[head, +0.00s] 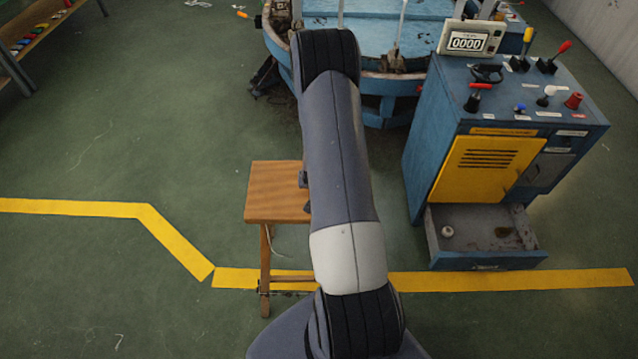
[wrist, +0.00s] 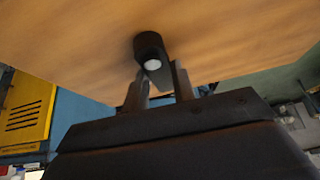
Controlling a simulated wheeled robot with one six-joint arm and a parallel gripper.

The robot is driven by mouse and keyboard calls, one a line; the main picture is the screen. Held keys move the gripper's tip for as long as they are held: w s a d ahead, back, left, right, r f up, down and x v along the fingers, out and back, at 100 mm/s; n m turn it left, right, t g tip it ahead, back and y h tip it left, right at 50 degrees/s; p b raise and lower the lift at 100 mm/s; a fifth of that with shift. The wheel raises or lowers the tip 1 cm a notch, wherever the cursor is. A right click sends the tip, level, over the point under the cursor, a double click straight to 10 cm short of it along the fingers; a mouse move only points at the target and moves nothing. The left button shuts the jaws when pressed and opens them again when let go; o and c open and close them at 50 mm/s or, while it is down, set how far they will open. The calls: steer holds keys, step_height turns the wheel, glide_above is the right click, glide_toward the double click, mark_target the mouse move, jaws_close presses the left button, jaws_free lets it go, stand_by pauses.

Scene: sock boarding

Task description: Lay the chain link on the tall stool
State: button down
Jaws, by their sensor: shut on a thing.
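The tall stool (head: 272,190) has a square wooden top and stands left of my arm in the head view. Its top (wrist: 70,40) fills the upper part of the wrist view. A dark, rounded piece with a pale round spot, which I take for the chain link (wrist: 149,44), is between the fingers of my gripper (wrist: 162,82). My gripper is shut on it. The link is right at the stool top in the picture; I cannot tell whether it touches. In the head view my arm hides the link and most of my gripper at the stool's right side.
A blue control cabinet (head: 425,150) with a yellow door and an open lower drawer (head: 485,235) stands to the right. A round blue machine (head: 385,105) is behind. A shelf (head: 35,40) is at the far left. The green floor left of the stool is clear.

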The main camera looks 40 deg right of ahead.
steer(key=shift+f, duration=0.2)
steer(key=c, duration=1.2)
jaws_free()
steer(key=shift+o, duration=0.2)
steer(key=shift+r, duration=0.2)
steer(key=shift+r, duration=0.2)
steer(key=p+v, duration=0.2)
steer(key=v, duration=0.9)
steer(key=shift+s+a+r, duration=0.2)
steer(key=shift+r, duration=0.1)
